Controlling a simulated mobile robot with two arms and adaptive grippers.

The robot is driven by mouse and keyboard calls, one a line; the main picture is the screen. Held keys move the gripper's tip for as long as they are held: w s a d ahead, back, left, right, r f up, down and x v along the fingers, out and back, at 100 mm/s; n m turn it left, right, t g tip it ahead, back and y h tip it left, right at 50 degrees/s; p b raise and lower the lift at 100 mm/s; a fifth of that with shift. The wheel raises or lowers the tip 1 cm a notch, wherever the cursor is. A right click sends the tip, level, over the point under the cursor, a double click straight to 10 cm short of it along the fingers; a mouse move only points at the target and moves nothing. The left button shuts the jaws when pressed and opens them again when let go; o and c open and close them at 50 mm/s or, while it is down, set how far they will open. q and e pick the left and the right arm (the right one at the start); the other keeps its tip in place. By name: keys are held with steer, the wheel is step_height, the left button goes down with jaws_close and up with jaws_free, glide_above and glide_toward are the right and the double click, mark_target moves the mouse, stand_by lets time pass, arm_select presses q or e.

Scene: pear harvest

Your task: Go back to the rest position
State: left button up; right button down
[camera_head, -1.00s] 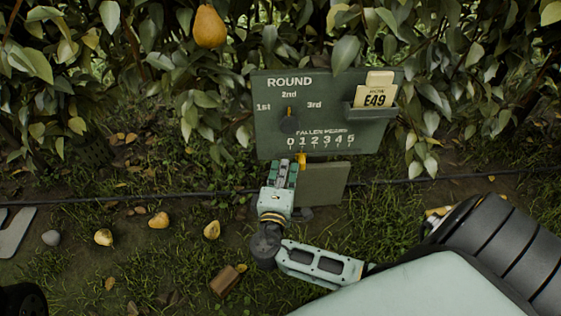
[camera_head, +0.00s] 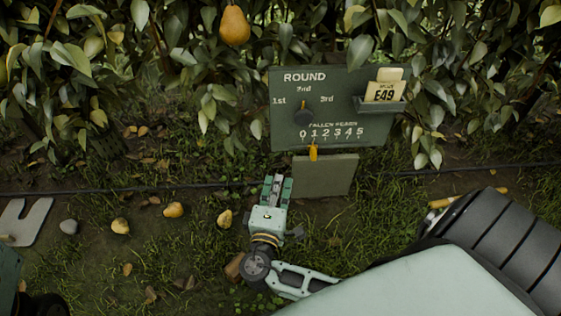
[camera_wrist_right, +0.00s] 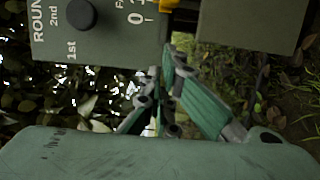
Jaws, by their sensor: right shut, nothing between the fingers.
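My right gripper (camera_head: 277,182) is shut and empty in the head view. It is over the grass, below and left of the green board (camera_head: 285,138), apart from it. Its green-padded fingers (camera_wrist_right: 163,75) also show in the right wrist view, with the board (camera_wrist_right: 110,45) beyond them. The board's round knob (camera_head: 304,118) has its orange mark up toward "2nd". The yellow slider (camera_head: 313,153) hangs under the "1" of the fallen pears scale. My left gripper is not in view.
A card marked E49 (camera_head: 385,92) sits in the board's holder. A pear (camera_head: 235,25) hangs above left. Several fallen pears (camera_head: 173,210) lie on the ground at left. A dark hose (camera_head: 120,190) runs across.

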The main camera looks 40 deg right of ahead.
steer(key=shift+s+a, duration=0.5)
